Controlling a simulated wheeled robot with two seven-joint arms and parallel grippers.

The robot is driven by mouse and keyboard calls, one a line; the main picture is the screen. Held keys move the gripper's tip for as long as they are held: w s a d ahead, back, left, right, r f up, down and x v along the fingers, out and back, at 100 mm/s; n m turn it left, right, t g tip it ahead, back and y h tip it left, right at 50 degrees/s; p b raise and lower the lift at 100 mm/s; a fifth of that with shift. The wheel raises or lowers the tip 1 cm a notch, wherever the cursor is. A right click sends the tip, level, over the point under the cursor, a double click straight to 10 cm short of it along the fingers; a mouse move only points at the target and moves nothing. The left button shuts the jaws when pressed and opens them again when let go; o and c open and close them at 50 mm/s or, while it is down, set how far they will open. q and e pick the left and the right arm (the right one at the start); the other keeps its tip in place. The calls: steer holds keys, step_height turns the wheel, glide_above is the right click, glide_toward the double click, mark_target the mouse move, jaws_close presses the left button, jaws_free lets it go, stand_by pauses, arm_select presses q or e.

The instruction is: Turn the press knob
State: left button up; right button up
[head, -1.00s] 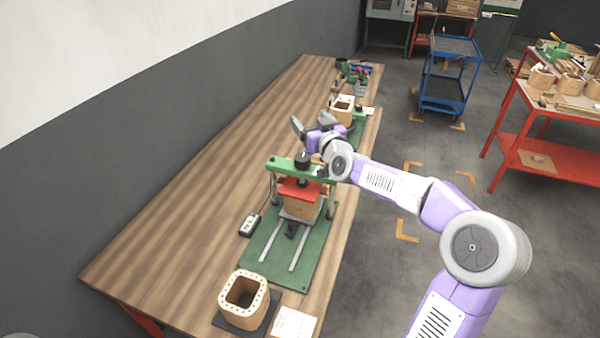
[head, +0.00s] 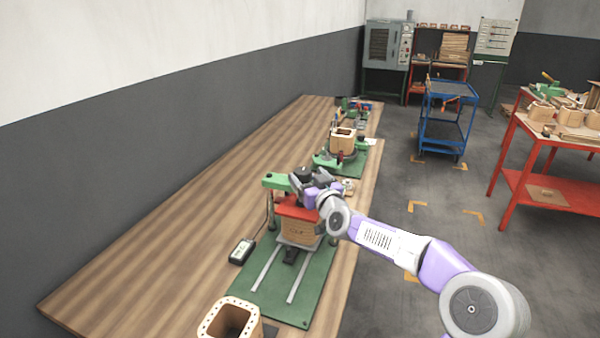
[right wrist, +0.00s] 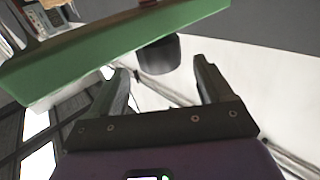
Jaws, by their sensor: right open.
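The press (head: 275,181) has a green crossbar, a red plate (head: 297,209) and a wooden coil block (head: 299,231) under it, on a green base. The dark press knob (head: 303,172) stands on top of the crossbar. My right gripper (head: 304,181) is at the knob and partly hides it in the head view. In the right wrist view, the dark cylindrical knob (right wrist: 160,55) shows beside the green bar, between and just beyond the fingertips of the open gripper (right wrist: 162,72). Contact cannot be told. My left gripper is not in view.
A small grey control box (head: 242,251) lies left of the press. A wooden coil form (head: 231,318) stands in front, and another fixture with a coil (head: 343,140) stands behind. A blue cart (head: 446,118) and a red table (head: 548,187) are on the right.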

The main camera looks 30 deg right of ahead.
mark_target(310, 169)
steer(key=shift+w+d+f, duration=0.1)
steer(key=shift+w+d, duration=0.1)
steer(key=shift+w, duration=1.35)
steer(key=shift+w+d, duration=0.15)
steer(key=shift+w, duration=1.35)
